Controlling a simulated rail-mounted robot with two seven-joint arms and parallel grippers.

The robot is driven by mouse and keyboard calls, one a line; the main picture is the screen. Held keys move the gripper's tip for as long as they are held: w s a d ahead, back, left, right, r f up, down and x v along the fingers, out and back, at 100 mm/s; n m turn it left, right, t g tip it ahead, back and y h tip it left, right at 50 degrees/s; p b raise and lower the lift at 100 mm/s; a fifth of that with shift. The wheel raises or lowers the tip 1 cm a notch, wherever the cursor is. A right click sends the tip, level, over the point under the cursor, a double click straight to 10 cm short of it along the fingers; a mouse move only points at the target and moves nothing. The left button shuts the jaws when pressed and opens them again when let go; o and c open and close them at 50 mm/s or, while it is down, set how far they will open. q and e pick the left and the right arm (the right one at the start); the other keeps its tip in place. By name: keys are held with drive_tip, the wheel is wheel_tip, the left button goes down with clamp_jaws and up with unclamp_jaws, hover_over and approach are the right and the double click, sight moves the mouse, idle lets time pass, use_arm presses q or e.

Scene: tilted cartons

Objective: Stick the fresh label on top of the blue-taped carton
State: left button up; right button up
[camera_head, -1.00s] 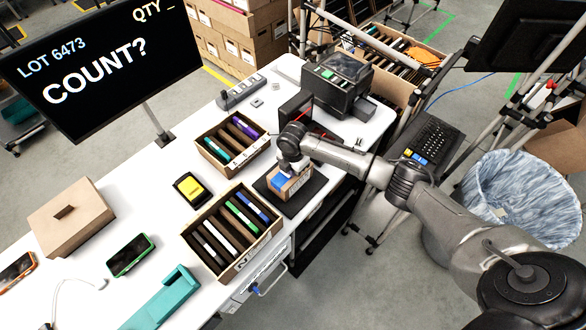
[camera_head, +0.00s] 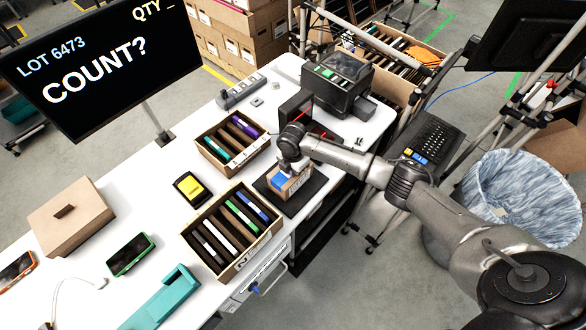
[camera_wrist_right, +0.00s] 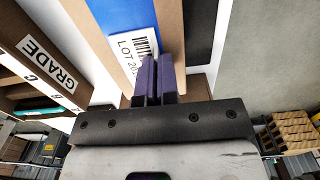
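The blue-taped carton (camera_head: 294,188) sits on a dark pad (camera_head: 307,193) near the table's right edge, with blue tape (camera_head: 279,181) on top. In the right wrist view, the brown carton top (camera_wrist_right: 98,42) and blue tape (camera_wrist_right: 118,14) are close. A white label (camera_wrist_right: 132,50) with a barcode and "LOT 20" lies across the tape, partly hidden by the fingers. My right gripper (camera_head: 291,167) is over the carton. Its purple fingers (camera_wrist_right: 157,75) are nearly together at the label's edge; I cannot tell whether they pinch it. My left gripper is not in view.
Two open boxes with upright dividers (camera_head: 224,160) (camera_head: 212,257) stand left of the carton. A dark printer-like machine (camera_head: 336,83) stands behind it. A yellow-topped device (camera_head: 192,187), phone (camera_head: 130,255) and teal tool (camera_head: 163,303) lie further left.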

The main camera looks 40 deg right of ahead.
drive_tip(key=o, duration=0.5)
drive_tip(key=shift+o, duration=0.2)
drive_tip(key=shift+r, duration=0.1)
drive_tip(key=shift+r, duration=0.3)
wheel_tip(320, 180, up, 19)
drive_tip(key=p, duration=0.8)
idle(0.7)
